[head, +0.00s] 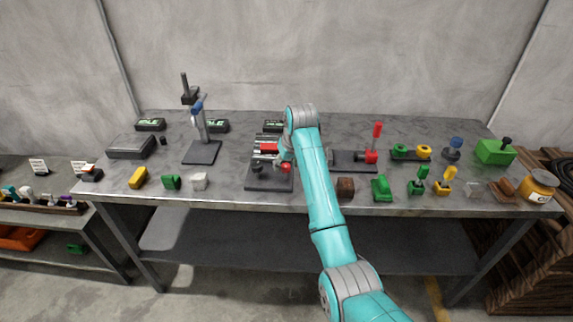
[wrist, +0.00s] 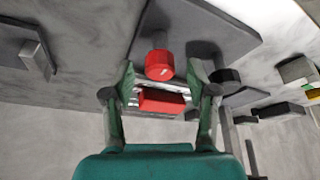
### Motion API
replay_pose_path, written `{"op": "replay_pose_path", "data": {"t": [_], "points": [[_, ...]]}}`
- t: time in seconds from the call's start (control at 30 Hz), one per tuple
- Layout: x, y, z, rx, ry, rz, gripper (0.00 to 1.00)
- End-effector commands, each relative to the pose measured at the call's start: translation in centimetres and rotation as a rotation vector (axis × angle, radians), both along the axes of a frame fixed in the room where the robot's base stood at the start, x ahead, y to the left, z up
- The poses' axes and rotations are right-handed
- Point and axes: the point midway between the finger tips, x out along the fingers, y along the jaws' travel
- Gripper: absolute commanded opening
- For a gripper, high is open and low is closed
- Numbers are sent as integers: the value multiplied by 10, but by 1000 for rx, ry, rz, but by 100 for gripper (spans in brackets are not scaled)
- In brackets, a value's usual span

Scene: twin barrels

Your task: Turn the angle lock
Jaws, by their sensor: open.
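The likely angle lock is a red round knob (wrist: 160,66) on a short grey shaft, above a dark base plate (wrist: 205,38). In the head view the red knob (head: 285,167) is at the right side of its dark plate (head: 266,184). My gripper (wrist: 161,74) is open in the wrist view, its two green fingers spread left and right of the knob. A red block (wrist: 162,101) with silver bars shows between the fingers, nearer the palm. I cannot tell whether the fingers touch the knob. In the head view my arm hides part of the gripper.
A tall black stand (head: 202,151) is at the left. A plate with an upright red lever (head: 377,130) is at the right. Small blocks, including a yellow one (head: 138,178) and a brown one (head: 345,187), line the front of the grey table (head: 225,160).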

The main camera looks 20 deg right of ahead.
Motion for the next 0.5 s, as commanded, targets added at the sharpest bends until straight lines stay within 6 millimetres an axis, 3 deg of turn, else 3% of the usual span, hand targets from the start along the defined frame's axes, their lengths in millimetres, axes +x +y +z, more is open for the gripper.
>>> {"op": "replay_pose_path", "data": {"t": [0.37,0.5], "points": [[2,0,-4,0,0,0,55],[2,0,-4,0,0,0,20]]}}
